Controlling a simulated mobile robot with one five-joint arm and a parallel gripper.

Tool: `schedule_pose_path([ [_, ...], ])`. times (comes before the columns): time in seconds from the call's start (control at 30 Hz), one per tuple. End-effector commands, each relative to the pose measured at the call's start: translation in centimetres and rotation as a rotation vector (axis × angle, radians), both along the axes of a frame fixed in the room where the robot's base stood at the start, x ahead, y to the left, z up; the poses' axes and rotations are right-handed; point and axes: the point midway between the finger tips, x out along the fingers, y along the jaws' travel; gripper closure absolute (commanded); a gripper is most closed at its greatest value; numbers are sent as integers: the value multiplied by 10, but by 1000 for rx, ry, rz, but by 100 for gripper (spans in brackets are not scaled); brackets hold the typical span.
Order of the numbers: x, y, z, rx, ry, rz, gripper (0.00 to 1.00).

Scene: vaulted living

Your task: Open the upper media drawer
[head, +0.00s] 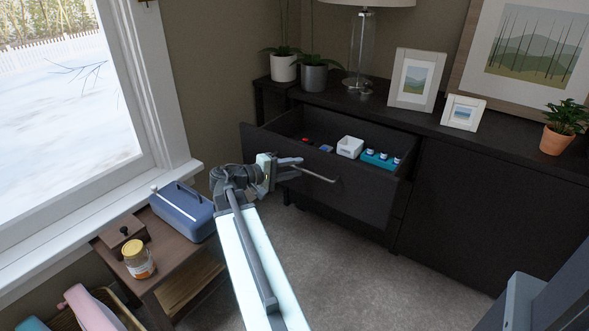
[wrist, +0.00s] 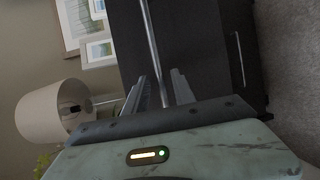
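The upper media drawer (head: 318,185) is pulled well out of the dark cabinet, and its inside shows in the head view. It holds a white box (head: 350,147), a teal tray with small items (head: 380,159) and small red and blue things. Its bar handle (head: 318,175) runs across the front. My gripper (head: 296,163) is at the handle's left part. In the wrist view the handle bar (wrist: 152,40) passes between my two fingers (wrist: 160,90), which stand apart with a narrow gap visible beside the bar.
A side table (head: 125,232) with a blue box (head: 183,210) and a jar (head: 138,259) stands left of my arm. Plants, a lamp (head: 361,45) and framed pictures stand on the cabinet top. Carpet (head: 345,265) in front of the drawer is clear. Another handle (wrist: 240,60) shows in the wrist view.

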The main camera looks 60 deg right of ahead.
Motion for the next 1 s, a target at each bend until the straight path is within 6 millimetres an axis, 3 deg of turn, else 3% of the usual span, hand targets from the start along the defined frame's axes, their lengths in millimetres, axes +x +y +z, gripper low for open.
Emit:
schedule_pose_path([
  [0.23, 3, 8, 2, 1, 0, -1, 69],
  [0.6, 29, 65, 14, 0, 0, 0, 69],
  [1.0, 30, 70, 14, 0, 0, -2, 69],
])
